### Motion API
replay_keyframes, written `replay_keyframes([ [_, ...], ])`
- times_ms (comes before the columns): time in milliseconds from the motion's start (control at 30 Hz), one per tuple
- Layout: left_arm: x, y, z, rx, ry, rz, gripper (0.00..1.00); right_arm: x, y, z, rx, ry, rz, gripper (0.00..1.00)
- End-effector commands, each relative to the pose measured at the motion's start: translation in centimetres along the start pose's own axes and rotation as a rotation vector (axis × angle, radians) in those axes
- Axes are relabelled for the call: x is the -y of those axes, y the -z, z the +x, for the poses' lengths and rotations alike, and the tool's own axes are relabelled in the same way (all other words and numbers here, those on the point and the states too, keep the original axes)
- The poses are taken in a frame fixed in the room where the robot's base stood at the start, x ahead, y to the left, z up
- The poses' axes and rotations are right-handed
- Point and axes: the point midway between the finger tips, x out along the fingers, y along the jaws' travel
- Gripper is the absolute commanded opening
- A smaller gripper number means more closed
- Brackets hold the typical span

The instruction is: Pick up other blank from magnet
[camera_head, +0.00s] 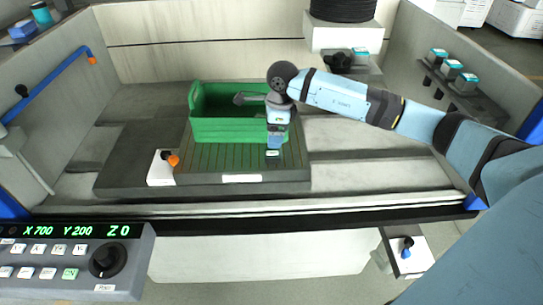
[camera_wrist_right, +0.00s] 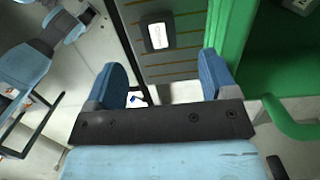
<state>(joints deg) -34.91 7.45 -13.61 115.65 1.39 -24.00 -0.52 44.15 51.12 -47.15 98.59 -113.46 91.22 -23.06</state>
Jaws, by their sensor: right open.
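A small dark blank (camera_head: 272,154) with a white label lies on the striped magnet plate (camera_head: 220,160), near its right side. It also shows in the right wrist view (camera_wrist_right: 158,33), flat on the plate (camera_wrist_right: 185,68). My right gripper (camera_head: 273,146) points down at the blank in the head view and hides part of the area around it. In the wrist view its blue fingers (camera_wrist_right: 164,80) are spread apart with nothing between them. The blank appears beyond the fingertips there. My left gripper cannot be made out in either view.
A green crate (camera_head: 225,130) stands at the back of the plate, close beside the right gripper; its wall (camera_wrist_right: 232,50) is near one finger. A white block with an orange-tipped lever (camera_head: 168,162) sits at the plate's front left. A control panel (camera_head: 75,262) stands front left.

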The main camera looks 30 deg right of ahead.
Motion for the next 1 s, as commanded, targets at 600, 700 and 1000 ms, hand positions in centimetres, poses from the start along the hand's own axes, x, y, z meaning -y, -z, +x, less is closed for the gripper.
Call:
replay_keyframes([
  [600, 0.3, 0.5, -0.5, -0.003, 0.006, 0.01, 0.43, -0.2, 0.7, 6.6, 0.001, -0.004, 0.0, 0.79],
  [700, 0.3, 0.4, -0.5, -0.004, 0.006, 0.011, 0.43, -0.2, 0.6, 7.5, 0.002, -0.002, -0.001, 0.79],
  [1000, 0.3, 0.3, -0.5, -0.003, 0.005, 0.012, 0.43, -0.2, 0.6, 7.5, 0.002, -0.001, -0.001, 0.56],
])
